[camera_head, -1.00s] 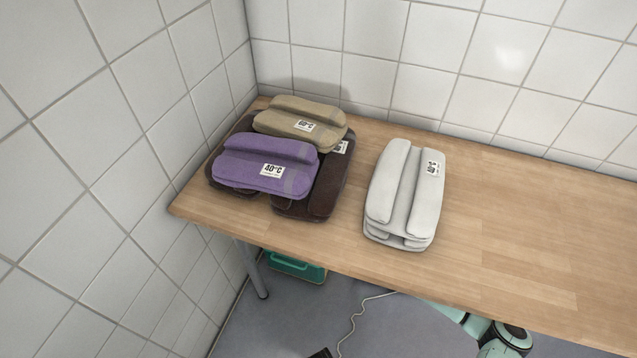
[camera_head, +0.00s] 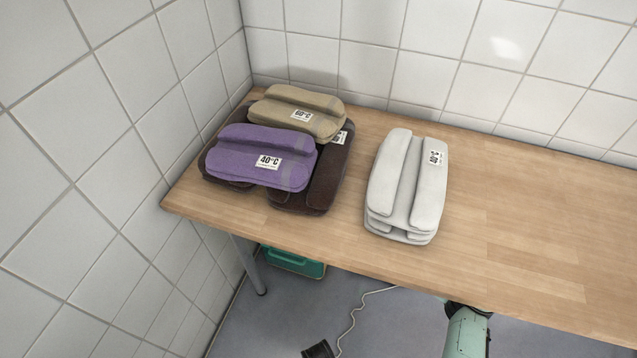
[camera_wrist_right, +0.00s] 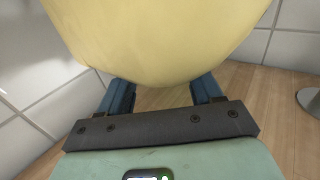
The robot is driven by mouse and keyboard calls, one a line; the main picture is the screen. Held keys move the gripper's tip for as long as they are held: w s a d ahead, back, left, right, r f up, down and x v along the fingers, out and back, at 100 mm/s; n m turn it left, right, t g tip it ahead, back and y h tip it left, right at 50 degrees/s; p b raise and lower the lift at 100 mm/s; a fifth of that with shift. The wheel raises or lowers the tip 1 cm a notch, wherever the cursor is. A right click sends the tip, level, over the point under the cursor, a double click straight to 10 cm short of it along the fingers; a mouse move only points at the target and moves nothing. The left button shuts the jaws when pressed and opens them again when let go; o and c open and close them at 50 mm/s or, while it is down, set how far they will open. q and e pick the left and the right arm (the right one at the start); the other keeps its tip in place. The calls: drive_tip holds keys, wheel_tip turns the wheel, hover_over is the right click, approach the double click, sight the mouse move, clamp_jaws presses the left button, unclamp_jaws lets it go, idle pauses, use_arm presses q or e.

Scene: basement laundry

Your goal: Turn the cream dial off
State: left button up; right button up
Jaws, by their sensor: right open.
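No cream dial can be made out in either view. In the right wrist view, a large, smooth, pale yellow rounded thing (camera_wrist_right: 165,40) fills the upper middle, close to the camera. I cannot tell what it is. My right gripper (camera_wrist_right: 162,95) has its two blue fingers apart. The yellow thing hides the fingertips, and I cannot tell whether they touch it. My left gripper is in neither view.
A wooden table (camera_head: 520,240) stands in the tiled corner. It bears purple (camera_head: 262,158), tan (camera_head: 295,110) and dark brown (camera_head: 318,185) folded bundles and a white stack (camera_head: 405,190). A teal box (camera_head: 292,262) and a cable (camera_head: 352,325) are below. A grey round thing (camera_wrist_right: 309,99) lies right.

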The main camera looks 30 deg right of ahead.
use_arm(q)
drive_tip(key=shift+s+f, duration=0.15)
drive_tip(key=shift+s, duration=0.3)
use_arm(e)
drive_tip(key=shift+w, duration=0.7)
drive_tip(key=c, duration=1.1)
drive_tip(key=shift+o, duration=0.2)
drive_tip(key=shift+d+f+n+g+y, duration=0.1)
drive_tip(key=shift+d+n+g+y, duration=0.15)
drive_tip(key=shift+n+y, duration=0.75)
drive_tip(key=shift+d+n+g+y, duration=0.2)
drive_tip(key=shift+n+y, duration=0.3)
drive_tip(key=shift+y, duration=0.9)
drive_tip(key=shift+w+d+n+g+y, duration=0.15)
drive_tip(key=shift+n+g+y, duration=0.6)
drive_tip(key=shift+n+y, duration=0.4)
drive_tip(key=shift+w+d+n+g+y, duration=0.1)
drive_tip(key=shift+n+g+y, duration=0.7)
drive_tip(key=shift+y, duration=0.65)
drive_tip(key=shift+n+y, duration=0.35)
drive_tip(key=shift+y, duration=0.05)
